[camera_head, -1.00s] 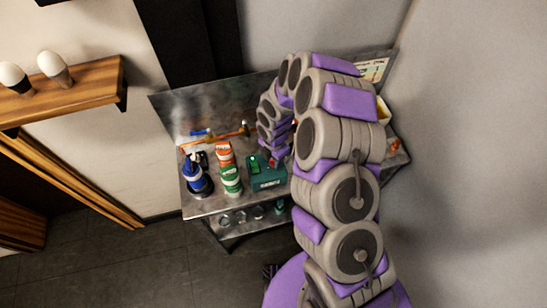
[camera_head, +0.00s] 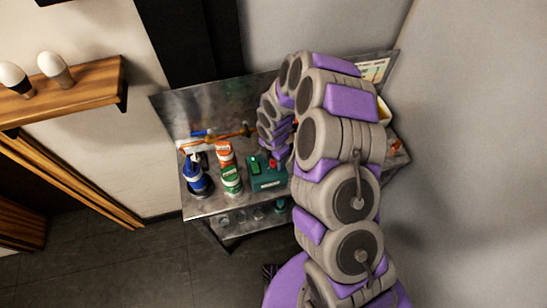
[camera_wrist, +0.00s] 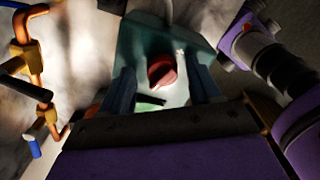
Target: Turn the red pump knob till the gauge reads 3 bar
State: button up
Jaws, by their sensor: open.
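The red pump knob (camera_wrist: 162,72) shows in the wrist view on the teal box (camera_wrist: 136,40), between my two dark fingers. My gripper (camera_wrist: 161,82) is open, with one finger to each side of the knob and a gap on both sides. I cannot tell whether the fingertips reach down level with the knob. In the head view the knob (camera_head: 273,163) sits on top of the teal box (camera_head: 268,181), just left of my arm's end. A green display (camera_head: 255,166) is on the box, and I cannot read it. No gauge reading is legible.
Several small items lie on the lower shelf.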

jog(key=shift+r, duration=0.1)
notch_tip(320, 180, up, 17)
dwell(0.5)
jog(key=shift+a, duration=0.1)
